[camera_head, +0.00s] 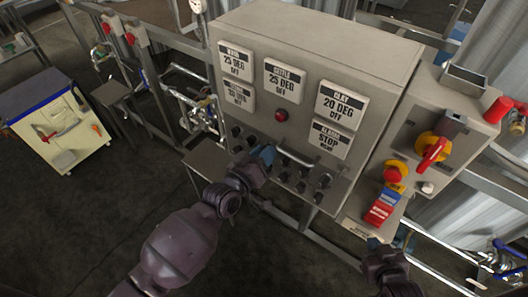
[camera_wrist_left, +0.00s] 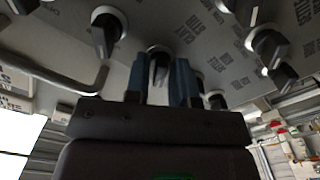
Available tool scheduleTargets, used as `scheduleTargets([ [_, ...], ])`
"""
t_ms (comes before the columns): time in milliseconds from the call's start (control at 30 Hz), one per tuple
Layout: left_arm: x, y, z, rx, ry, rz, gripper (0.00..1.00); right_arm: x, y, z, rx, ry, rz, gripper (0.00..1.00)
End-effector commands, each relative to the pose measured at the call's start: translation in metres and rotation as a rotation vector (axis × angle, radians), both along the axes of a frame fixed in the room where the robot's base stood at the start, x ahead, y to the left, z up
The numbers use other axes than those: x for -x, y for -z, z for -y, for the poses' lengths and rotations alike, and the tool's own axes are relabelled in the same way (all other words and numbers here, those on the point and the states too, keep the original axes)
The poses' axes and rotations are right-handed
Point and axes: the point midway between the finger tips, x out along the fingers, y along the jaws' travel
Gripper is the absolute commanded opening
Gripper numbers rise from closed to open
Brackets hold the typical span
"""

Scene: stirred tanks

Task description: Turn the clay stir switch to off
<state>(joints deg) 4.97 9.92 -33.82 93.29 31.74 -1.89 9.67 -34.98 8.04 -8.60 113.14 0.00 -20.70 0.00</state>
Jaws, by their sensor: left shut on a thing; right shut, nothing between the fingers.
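The grey control panel (camera_head: 300,50) fills the middle of the head view, with rows of black rotary switches low on its face. A display plate marked CLAY (camera_head: 341,103) reads 20 DEG OFF. My left gripper (camera_head: 264,156) is at the switch rows, left of the metal handle. In the left wrist view, its blue fingers (camera_wrist_left: 159,82) are closed around a black switch knob (camera_wrist_left: 157,62). The labels there are tilted and partly hidden, so I cannot confirm that this is the clay stir switch. My right gripper (camera_head: 375,244) is shut and empty below the panel's right side.
A metal handle (camera_head: 297,157) sticks out close to my left gripper, and other switch knobs (camera_wrist_left: 268,45) stand nearby. A red and yellow rotary switch (camera_head: 433,148) and a red stop button (camera_head: 393,174) are on the box at right. A cart (camera_head: 60,125) stands at far left.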

Motion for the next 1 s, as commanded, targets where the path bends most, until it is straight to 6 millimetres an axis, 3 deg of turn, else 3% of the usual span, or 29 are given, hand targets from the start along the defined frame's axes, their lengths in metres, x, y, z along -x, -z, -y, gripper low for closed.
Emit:
scheduleTargets([
  [433, 0.000, -0.001, 0.000, 0.009, 0.000, -0.003, 0.00, -0.001, 0.000, 0.000, 0.001, -0.001, 0.001, 0.00],
  [467, 0.000, -0.001, 0.000, 0.009, 0.000, -0.003, 0.28, -0.001, 0.000, 0.000, 0.001, -0.001, 0.001, 0.00],
  [533, 0.000, -0.001, 0.000, 0.009, 0.000, -0.003, 0.36, -0.001, 0.000, 0.000, 0.001, -0.001, 0.001, 0.00],
  [833, 0.001, 0.000, -0.001, 0.007, -0.001, -0.004, 0.36, -0.001, 0.000, 0.000, 0.002, -0.001, 0.001, 0.00],
  [1000, 0.015, 0.001, -0.012, 0.005, -0.002, -0.005, 0.36, -0.001, 0.001, 0.000, 0.002, -0.001, 0.001, 0.00],
])
